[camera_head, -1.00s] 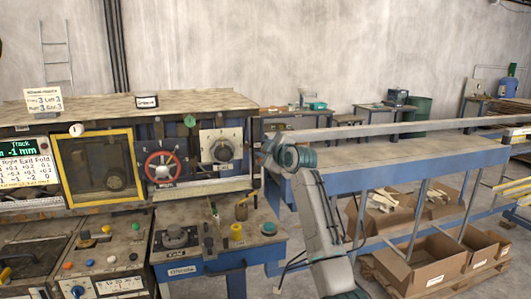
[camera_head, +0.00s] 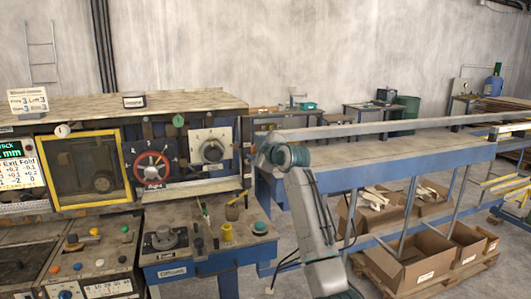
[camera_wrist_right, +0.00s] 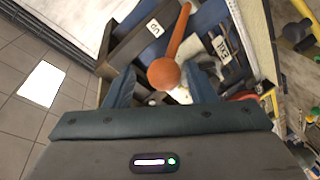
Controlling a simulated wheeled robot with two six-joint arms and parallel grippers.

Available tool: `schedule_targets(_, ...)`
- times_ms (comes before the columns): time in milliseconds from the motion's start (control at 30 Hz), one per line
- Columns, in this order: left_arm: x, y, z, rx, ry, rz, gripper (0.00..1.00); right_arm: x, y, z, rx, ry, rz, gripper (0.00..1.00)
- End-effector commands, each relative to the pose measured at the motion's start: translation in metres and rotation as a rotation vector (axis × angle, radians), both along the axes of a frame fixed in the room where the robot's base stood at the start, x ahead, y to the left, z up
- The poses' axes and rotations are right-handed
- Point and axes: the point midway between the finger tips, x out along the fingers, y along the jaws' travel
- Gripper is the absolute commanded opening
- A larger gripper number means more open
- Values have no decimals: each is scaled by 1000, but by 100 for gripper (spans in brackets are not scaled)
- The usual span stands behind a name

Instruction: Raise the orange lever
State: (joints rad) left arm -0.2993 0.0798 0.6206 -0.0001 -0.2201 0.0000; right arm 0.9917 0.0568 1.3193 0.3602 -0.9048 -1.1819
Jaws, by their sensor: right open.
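The orange lever (camera_wrist_right: 164,74) shows in the right wrist view as an orange ball knob on an orange shaft that runs up to the top edge. My right gripper (camera_wrist_right: 162,86) is open, with one blue-grey finger on each side of the knob in the picture. I cannot tell whether either finger touches it. In the head view my right gripper (camera_head: 262,155) is at the right end of the machine (camera_head: 190,105), partly hidden by its own wrist. The lever cannot be made out there. My left gripper is not in view.
A small "UP" label (camera_wrist_right: 154,28) and an "EXIT" label (camera_wrist_right: 221,47) sit near the lever. A red handwheel (camera_head: 151,168) and a yellow-framed window (camera_head: 85,168) are on the machine front. A long blue-sided table (camera_head: 400,168) extends right, with cardboard boxes (camera_head: 415,262) below.

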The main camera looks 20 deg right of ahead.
Motion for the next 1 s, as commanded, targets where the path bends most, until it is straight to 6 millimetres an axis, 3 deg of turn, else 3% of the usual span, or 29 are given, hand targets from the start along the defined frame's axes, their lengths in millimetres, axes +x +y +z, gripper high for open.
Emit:
schedule_targets(200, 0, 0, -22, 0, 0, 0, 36, -37, -10, 0, -3, -3, -1, 50)
schedule_targets(500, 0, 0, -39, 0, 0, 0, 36, -82, -21, 9, -2, -4, -2, 50)
schedule_targets(1000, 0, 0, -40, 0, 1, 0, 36, -91, -23, 13, 0, -2, -1, 50)
